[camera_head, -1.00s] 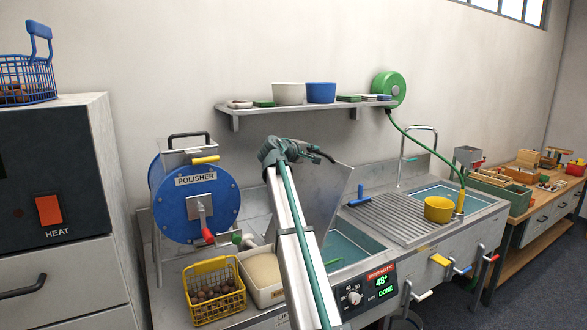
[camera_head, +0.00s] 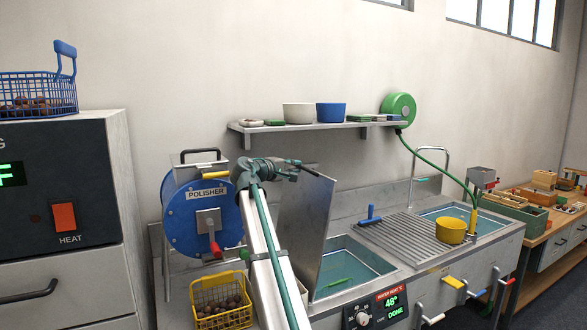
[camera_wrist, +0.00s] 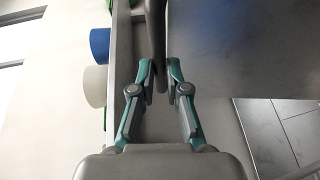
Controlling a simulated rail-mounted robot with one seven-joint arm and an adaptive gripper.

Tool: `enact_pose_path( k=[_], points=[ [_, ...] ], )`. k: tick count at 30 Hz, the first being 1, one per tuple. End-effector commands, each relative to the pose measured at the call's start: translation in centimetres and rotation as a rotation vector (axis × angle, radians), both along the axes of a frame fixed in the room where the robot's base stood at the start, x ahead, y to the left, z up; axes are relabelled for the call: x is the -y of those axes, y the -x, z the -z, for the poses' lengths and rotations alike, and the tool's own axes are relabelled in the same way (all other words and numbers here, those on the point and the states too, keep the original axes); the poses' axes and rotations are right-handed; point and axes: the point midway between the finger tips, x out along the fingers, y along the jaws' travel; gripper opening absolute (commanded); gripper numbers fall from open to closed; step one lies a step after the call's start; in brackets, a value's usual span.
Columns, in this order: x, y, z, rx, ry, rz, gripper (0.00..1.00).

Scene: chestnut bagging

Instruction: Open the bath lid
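The bath lid (camera_head: 305,232) is a grey metal plate, raised steeply at the left side of the open bath (camera_head: 350,268). Bluish water and a green object show inside the bath. My gripper (camera_head: 292,166) is at the lid's upper edge. In the wrist view, my gripper (camera_wrist: 160,72) has its teal-and-grey fingers drawn in on either side of a dark curved handle (camera_wrist: 157,40), and appears closed on it. The lid's flat face (camera_wrist: 235,45) fills the right of that view. The lid's lower left is hidden behind my arm in the head view.
The shelf (camera_head: 320,125) with bowls hangs on the wall behind the lid. The blue polisher (camera_head: 187,222) and a yellow chestnut basket (camera_head: 222,303) stand to the left. The draining board (camera_head: 400,232) and a yellow pot (camera_head: 451,231) are to the right.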

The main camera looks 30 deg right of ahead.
Motion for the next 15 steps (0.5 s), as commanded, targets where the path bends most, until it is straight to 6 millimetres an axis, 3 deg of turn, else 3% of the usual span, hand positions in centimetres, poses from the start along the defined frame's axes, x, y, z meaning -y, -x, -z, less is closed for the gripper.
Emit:
enact_pose_path(
  k=[1, 5, 15],
  points=[
    [-0.02, 0.16, 0.58, -0.002, -0.01, 0.004, 0.21],
    [-0.02, 0.17, 0.52, -0.002, -0.009, 0.004, 0.39],
    [-0.18, 0.15, 0.31, -0.002, -0.005, 0.002, 0.39]
  ],
)
